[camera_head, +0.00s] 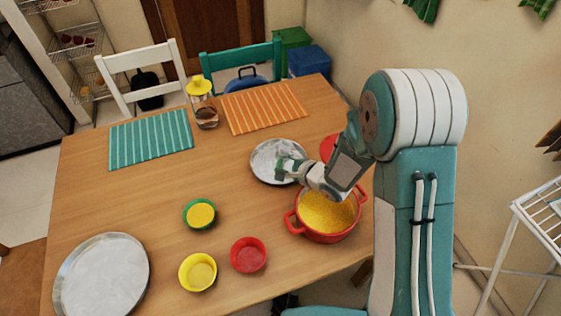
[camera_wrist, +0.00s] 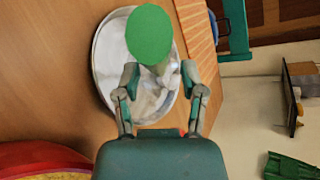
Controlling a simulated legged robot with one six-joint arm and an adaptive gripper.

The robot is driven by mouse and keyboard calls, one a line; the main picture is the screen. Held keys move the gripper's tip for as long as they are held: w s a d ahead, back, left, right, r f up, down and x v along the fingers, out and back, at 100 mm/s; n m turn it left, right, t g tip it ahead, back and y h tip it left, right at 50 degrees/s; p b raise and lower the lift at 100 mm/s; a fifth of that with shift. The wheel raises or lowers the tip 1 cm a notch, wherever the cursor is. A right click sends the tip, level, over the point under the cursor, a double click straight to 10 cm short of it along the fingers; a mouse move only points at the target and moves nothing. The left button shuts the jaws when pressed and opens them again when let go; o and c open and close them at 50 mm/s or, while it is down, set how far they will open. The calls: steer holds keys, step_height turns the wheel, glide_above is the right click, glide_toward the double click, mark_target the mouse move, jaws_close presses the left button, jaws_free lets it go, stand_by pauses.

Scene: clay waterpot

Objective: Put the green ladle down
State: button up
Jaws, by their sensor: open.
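The green ladle (camera_wrist: 150,35) shows in the wrist view as a green round shape over the far part of a silver metal plate (camera_wrist: 103,58), just beyond my fingertips. Its handle cannot be made out, and I cannot tell whether it touches the plate. My gripper (camera_wrist: 160,72) is open, its two fingers apart above the plate. In the head view my gripper (camera_head: 284,168) is low over the plate (camera_head: 264,152), and the ladle cannot be clearly told from the fingers there.
A red pot (camera_head: 327,238) of yellow food stands under my forearm, close to the plate. A red lid (camera_head: 327,147) lies behind my arm. Green (camera_head: 200,227), yellow (camera_head: 185,275) and red (camera_head: 248,268) bowls and a large round tray (camera_head: 137,265) stand left. The table's middle left is clear.

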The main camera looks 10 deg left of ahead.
steer(key=v, duration=1)
steer(key=shift+s+d, duration=0.15)
steer(key=shift+d, duration=0.05)
steer(key=shift+r, duration=0.15)
steer(key=d+r+n+t+h, duration=0.3)
steer(key=d+r+n+h, duration=0.3)
steer(key=d+r+h, duration=0.6)
steer(key=s+d+r+n+g, duration=0.2)
steer(key=s+r+n, duration=0.1)
steer(key=s, duration=0.6)
steer(key=s+d+r+n+g+y, duration=0.1)
steer(key=s+d+r+n+g, duration=0.1)
steer(key=s+r, duration=0.3)
steer(key=s+n, duration=0.1)
steer(key=s, duration=0.3)
steer(key=shift+s+d+r+n+g, duration=0.2)
steer(key=shift+d+r+n+g, duration=0.1)
steer(key=shift+d+n+g, duration=0.1)
